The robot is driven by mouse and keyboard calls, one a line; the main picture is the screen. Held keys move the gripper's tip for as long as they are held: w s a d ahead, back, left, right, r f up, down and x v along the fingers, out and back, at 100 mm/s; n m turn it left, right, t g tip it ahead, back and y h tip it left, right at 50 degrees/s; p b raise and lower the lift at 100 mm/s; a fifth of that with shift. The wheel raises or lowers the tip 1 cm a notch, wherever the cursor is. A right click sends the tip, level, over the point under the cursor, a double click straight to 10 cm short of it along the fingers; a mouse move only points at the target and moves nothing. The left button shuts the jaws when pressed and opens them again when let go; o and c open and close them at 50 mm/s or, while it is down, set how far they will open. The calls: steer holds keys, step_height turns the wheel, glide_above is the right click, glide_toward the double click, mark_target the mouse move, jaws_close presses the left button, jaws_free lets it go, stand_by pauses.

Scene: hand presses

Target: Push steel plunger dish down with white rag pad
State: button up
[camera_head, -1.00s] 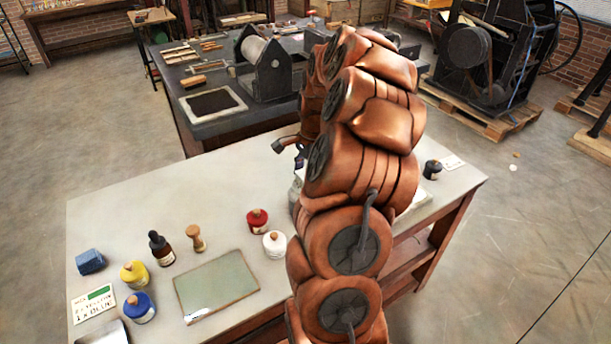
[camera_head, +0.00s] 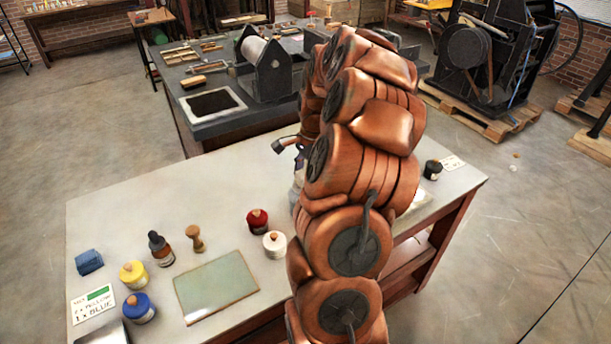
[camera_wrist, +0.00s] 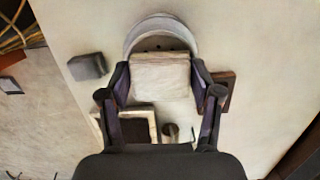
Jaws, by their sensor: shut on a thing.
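In the wrist view my gripper (camera_wrist: 160,80) is shut on the white rag pad (camera_wrist: 160,72), a pale, roughly square block between the two dark fingers. The steel plunger dish (camera_wrist: 143,32) is a round grey metal dish with a raised rim. Its far rim shows beyond the pad, and the pad overlaps its near part. I cannot tell whether the pad touches the dish. In the head view my copper-coloured arm hides the pad and most of the gripper and dish area.
A dark grey block (camera_wrist: 87,66) lies left of the dish in the wrist view. A dark framed pad (camera_wrist: 137,130) and a small round-topped item (camera_wrist: 170,131) lie nearer. In the head view, ink jars and a glass slab (camera_head: 216,287) occupy the table's left part.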

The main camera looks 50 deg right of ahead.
steer(key=shift+r, duration=3.5)
